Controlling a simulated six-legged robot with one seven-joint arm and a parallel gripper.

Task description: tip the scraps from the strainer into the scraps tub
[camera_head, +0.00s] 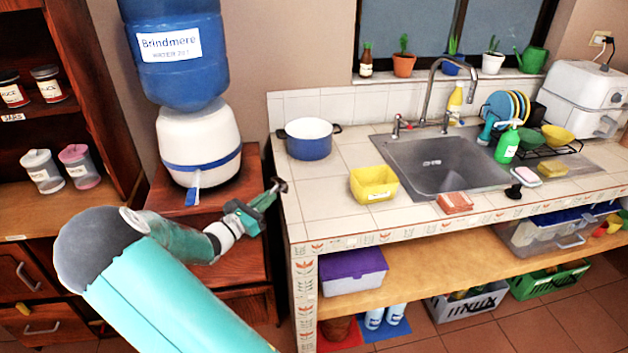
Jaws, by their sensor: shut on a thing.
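My gripper (277,187) is beside the left end of the counter, in front of the water dispenser's stand. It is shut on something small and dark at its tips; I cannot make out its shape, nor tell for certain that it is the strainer. No strainer is clear anywhere else. A yellow open tub (375,198) with a small white label stands on the tiled counter (325,212), left of the sink; it looks like the scraps tub. The tub is to the right of my gripper and apart from it. Its floor and any scraps are too small to tell.
A blue pot (309,140) stands behind the tub's left side. The steel sink (407,154) and an orange-brown sponge or cloth (454,203) are to its right. The blue water dispenser (178,50) rises behind my gripper. The front left counter is clear.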

